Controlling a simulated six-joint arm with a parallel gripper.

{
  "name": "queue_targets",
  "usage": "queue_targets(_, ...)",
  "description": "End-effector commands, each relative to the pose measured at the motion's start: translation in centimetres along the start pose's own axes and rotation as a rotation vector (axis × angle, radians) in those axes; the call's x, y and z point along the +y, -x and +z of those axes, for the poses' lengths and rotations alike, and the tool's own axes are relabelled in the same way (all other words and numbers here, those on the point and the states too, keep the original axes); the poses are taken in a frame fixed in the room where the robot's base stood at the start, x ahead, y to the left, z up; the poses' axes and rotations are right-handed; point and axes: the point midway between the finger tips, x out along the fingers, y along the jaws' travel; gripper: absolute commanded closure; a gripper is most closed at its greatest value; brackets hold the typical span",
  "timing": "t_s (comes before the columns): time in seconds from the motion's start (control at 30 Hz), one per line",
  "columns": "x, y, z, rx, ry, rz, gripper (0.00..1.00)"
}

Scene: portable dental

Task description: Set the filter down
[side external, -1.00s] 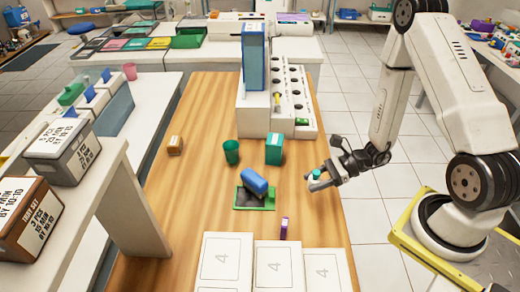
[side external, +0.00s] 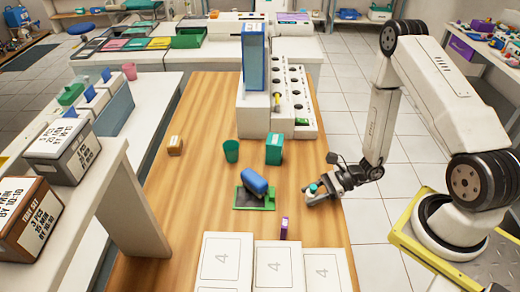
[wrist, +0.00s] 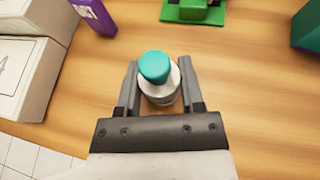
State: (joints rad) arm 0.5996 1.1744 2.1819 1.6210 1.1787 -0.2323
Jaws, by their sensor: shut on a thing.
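My gripper (side external: 314,194) is at the right side of the wooden table (side external: 190,215), low over its surface. It is shut on a small white bottle-like piece with a teal cap, which I take to be the filter (wrist: 158,84). In the wrist view the filter stands between the two dark fingers, cap toward the camera. In the side view only its teal top (side external: 313,188) shows clearly. I cannot tell whether its base touches the table.
A green tray (side external: 240,200) with a blue rounded object (side external: 256,182) lies to the left. A teal box (side external: 274,149), a green cup (side external: 231,151) and a purple box (side external: 284,228) stand nearby. White boxes marked 4 (side external: 278,268) line the front. Bare wood surrounds the gripper.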

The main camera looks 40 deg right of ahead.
Motion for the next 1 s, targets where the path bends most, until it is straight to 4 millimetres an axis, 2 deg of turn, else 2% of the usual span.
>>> queue_targets(0.2, 0.0, -0.5, -1.1, 0.0, 0.0, 0.0, 1.0)
queue_targets(0.63, 0.0, -0.6, -1.4, 0.0, 0.0, 0.0, 1.0)
queue_targets(0.67, 0.0, -0.6, -1.4, 0.0, 0.0, 0.0, 0.45)
queue_targets(0.73, 0.0, -0.6, -1.4, 0.0, 0.0, 0.0, 0.23)
queue_targets(0.77, 0.0, -0.6, -1.4, 0.0, 0.0, 0.0, 0.16)
queue_targets(1.0, 0.0, -0.6, -1.4, 0.0, 0.0, 0.0, 0.16)
